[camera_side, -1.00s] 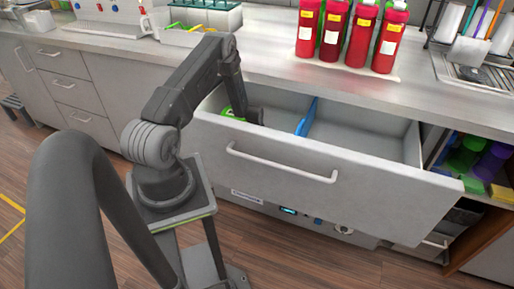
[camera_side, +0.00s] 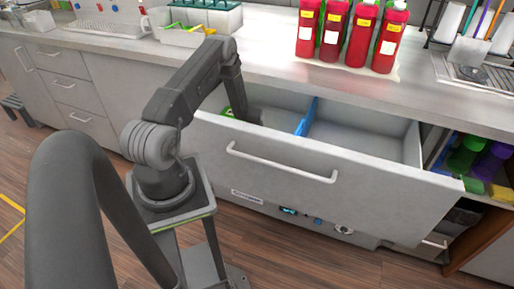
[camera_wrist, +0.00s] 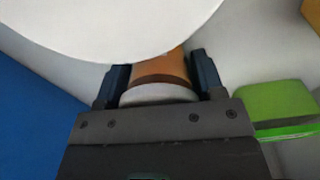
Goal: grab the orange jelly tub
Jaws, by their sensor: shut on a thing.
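The orange tub (camera_wrist: 160,70) shows in the wrist view between my gripper's two fingers. My gripper (camera_wrist: 160,80) is shut on it, with one finger against each side. A pale band (camera_wrist: 158,93) runs along the tub's near end. A large white round surface (camera_wrist: 110,25) covers the top of the wrist view and hides part of the tub; I cannot tell whether it is its lid. In the side view my gripper reaches down into the left compartment of the open drawer (camera_side: 270,160), and the tub is hidden there.
A blue divider (camera_side: 306,117) stands right of my gripper; the compartment beyond it looks empty. A green item (camera_wrist: 280,105) lies close beside my gripper, and a yellow item (camera_wrist: 312,12) is farther off. Red bottles (camera_side: 350,35) stand on the counter above the drawer.

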